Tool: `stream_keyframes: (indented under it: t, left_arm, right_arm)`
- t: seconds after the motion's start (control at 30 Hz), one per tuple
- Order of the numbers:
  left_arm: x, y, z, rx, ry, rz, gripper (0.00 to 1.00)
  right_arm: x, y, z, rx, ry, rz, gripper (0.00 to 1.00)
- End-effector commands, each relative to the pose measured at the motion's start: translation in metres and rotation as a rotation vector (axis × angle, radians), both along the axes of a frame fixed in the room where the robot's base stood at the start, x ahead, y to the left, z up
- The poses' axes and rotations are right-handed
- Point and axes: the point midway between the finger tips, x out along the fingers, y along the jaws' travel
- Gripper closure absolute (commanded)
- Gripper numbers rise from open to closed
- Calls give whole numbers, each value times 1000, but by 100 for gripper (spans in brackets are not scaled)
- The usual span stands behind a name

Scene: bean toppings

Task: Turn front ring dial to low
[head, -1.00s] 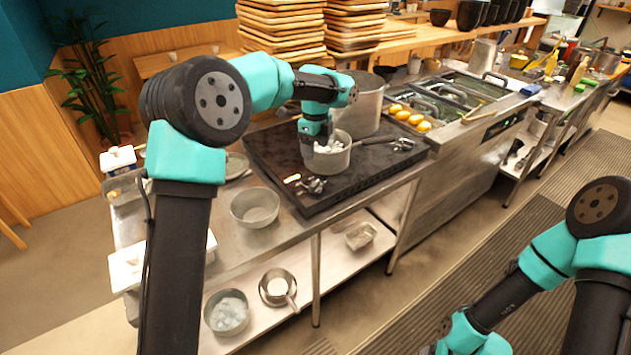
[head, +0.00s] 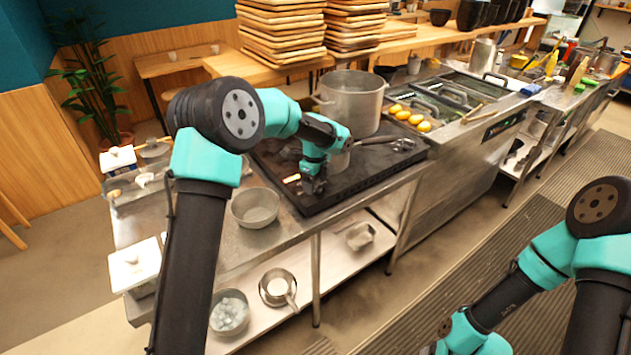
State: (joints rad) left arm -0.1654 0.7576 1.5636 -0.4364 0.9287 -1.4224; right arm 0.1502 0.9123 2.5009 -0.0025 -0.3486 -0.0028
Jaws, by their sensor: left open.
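The black stove top (head: 372,176) sits on the steel counter. My left gripper (head: 313,184) is open and low at its front left corner, where the front ring dial is hidden behind the gripper. I cannot tell whether the fingers touch the dial. A small bright marking (head: 291,178) lies just left of the gripper.
A saucepan (head: 341,161) stands behind my left gripper, mostly hidden. A large steel pot (head: 352,100) stands at the stove's back. A steel bowl (head: 256,207) sits left of the stove. Yellow items (head: 410,117) lie right of the pot.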

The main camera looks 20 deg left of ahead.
Motion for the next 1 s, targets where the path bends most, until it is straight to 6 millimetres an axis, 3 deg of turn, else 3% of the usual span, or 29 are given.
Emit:
stream_keyframes:
  t: [0.17,0.67,1.0]
  left_arm:
    - [0,0,0,0,0,0,30]
    - [0,0,1,0,-1,1,78]
    - [0,0,1,0,-1,30,79]
  right_arm:
    - [0,0,0,0,0,0,36]
    - [0,0,0,0,0,0,36]
    - [0,0,0,0,0,0,36]
